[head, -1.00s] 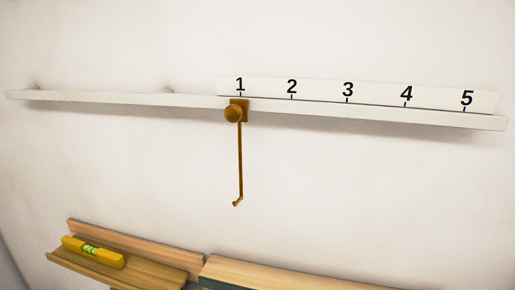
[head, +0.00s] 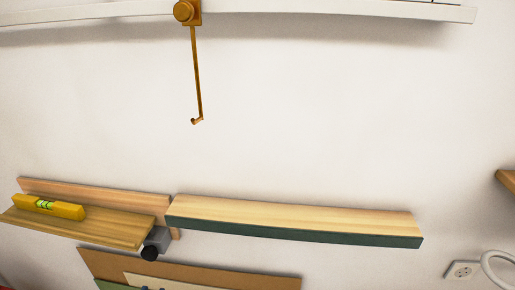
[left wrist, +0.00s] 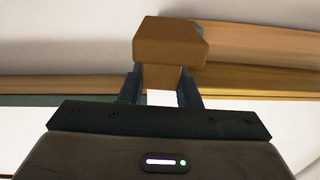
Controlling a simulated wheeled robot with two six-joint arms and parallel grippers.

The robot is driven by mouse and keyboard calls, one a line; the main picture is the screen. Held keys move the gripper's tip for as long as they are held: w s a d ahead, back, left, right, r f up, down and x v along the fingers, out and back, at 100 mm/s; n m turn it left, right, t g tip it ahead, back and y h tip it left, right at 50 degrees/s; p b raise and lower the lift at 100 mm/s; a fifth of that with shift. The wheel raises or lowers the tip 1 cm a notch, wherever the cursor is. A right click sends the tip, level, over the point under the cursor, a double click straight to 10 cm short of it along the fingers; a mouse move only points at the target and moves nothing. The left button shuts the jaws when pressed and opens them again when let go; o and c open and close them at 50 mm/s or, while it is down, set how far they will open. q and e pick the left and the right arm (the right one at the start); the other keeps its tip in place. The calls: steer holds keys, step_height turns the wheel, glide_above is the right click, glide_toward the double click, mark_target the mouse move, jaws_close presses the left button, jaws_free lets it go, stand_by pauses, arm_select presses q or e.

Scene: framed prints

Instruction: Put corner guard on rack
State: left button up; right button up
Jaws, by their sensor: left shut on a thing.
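In the left wrist view my left gripper (left wrist: 161,88) is shut on a brown block-like piece (left wrist: 170,42), which I take to be the corner guard. Its wide part stands beyond the fingertips and a narrower part sits between the fingers. The head view shows neither gripper nor this piece. The head view shows a wooden ledge (head: 110,226), perhaps the rack, at lower left on the wall, with a yellow spirit level (head: 48,207) lying on it. My right gripper is in neither view.
A long wooden shelf with a dark green front edge (head: 300,235) is right of the ledge. A grey block with a black knob (head: 155,242) is at the ledge's right end. An orange hook (head: 197,75) hangs from the white rail (head: 330,10). A wall socket (head: 463,271) is lower right.

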arm_select(q)
steer(key=w+d+r+b, duration=0.1)
steer(key=w+d+b, duration=0.1)
steer(key=d+b, duration=0.2)
steer(key=shift+d+r, duration=0.15)
steer(key=shift+d, duration=1.3)
